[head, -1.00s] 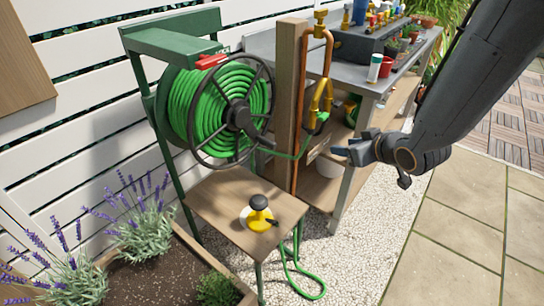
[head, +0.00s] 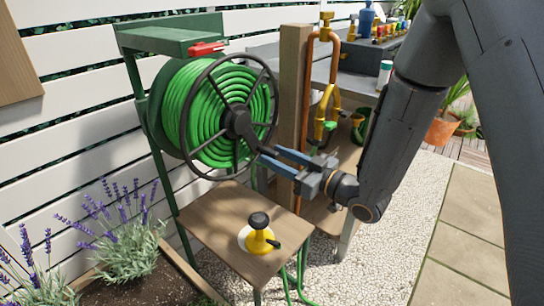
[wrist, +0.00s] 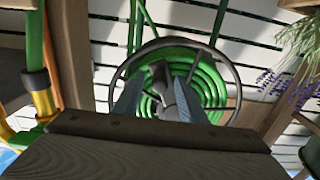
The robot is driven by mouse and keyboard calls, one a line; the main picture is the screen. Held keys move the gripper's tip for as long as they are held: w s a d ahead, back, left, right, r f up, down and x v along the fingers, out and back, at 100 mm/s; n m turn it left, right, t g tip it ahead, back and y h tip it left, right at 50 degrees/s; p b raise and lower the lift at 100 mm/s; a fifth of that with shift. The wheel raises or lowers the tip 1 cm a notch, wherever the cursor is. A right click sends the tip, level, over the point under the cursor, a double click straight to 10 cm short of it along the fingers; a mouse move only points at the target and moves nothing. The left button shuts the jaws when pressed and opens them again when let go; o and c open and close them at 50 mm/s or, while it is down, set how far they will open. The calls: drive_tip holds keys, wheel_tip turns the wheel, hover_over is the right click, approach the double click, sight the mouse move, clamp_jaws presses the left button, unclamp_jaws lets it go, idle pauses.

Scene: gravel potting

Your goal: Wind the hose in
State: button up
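The green hose (head: 182,105) lies in coils on the reel drum, behind a dark spoked wheel with a central hub (head: 238,122). A dark crank handle (head: 262,147) sticks out from the hub. A green length of hose (head: 289,290) hangs below beside the small table onto the gravel. My gripper (head: 269,154) is open, its two blue fingers pointing left at the handle. In the wrist view the fingers stand apart (wrist: 158,82) with the dark hub and handle between or just beyond them. I cannot tell whether they touch the handle.
A red lever (head: 206,48) sits under the green bracket. A yellow-and-black item (head: 259,235) stands on the small wooden table (head: 205,215) below. A wooden post (head: 294,90) with copper pipe and yellow tap (head: 328,105) is just behind my gripper. Paving at right is clear.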

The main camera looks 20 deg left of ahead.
drive_tip(key=shift+x, duration=1.1)
clamp_jaws()
